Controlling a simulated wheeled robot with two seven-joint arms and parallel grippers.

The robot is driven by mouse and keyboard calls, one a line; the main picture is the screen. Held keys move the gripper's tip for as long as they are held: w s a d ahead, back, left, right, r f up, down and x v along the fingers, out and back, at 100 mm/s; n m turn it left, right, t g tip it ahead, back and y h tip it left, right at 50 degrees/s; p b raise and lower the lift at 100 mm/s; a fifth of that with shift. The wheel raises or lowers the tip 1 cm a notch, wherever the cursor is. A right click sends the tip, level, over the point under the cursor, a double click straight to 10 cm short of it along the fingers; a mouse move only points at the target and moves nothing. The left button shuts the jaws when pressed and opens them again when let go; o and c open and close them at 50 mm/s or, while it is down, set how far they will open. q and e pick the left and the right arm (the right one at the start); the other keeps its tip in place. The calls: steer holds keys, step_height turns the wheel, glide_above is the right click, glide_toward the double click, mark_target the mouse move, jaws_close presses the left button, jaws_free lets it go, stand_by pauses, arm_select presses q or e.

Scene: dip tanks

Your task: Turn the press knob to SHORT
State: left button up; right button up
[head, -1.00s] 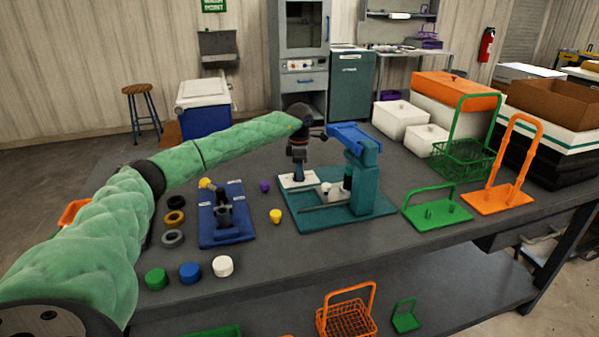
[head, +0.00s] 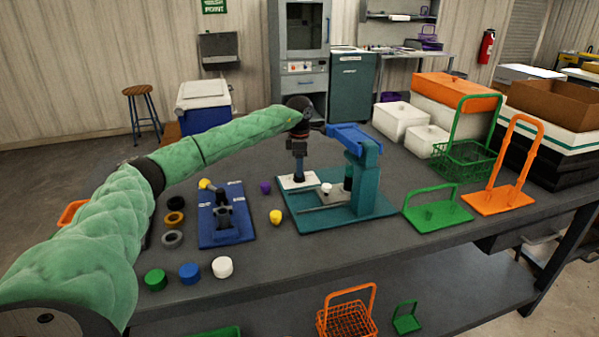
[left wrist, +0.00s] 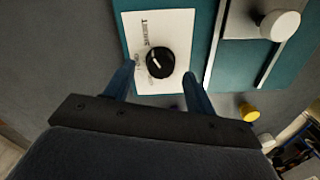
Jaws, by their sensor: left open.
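The press (head: 362,185), teal with a blue top arm, stands on a teal base on the bench. A white label plate (head: 310,179) lies at the base's left; it also shows in the left wrist view (left wrist: 178,25). There the round black knob (left wrist: 160,63) sits on the plate, its white pointer line slanting. The word SHORT is printed beyond the knob; other lettering beside it is too blurred to read. My left gripper (left wrist: 158,72) is open, its fingertips on either side of the knob in that view. In the head view it points down over the plate and hides the knob.
A blue fixture (head: 228,222) and a yellow piece (head: 275,217) are left of the press. Green (head: 437,212) and orange (head: 497,198) handled racks stand right of it. Green, blue and white caps line the front edge.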

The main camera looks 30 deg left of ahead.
arm_select(q)
step_height(320, 180, up, 4)
steer(key=shift+f+b, duration=0.1)
steer(key=shift+b, duration=0.2)
steer(key=shift+r, duration=0.75)
arm_select(e)
steer(key=shift+w+a+f+y, duration=0.15)
steer(key=shift+a+f+y, duration=0.15)
steer(key=shift+a+f, duration=0.5)
steer(key=shift+d, duration=0.15)
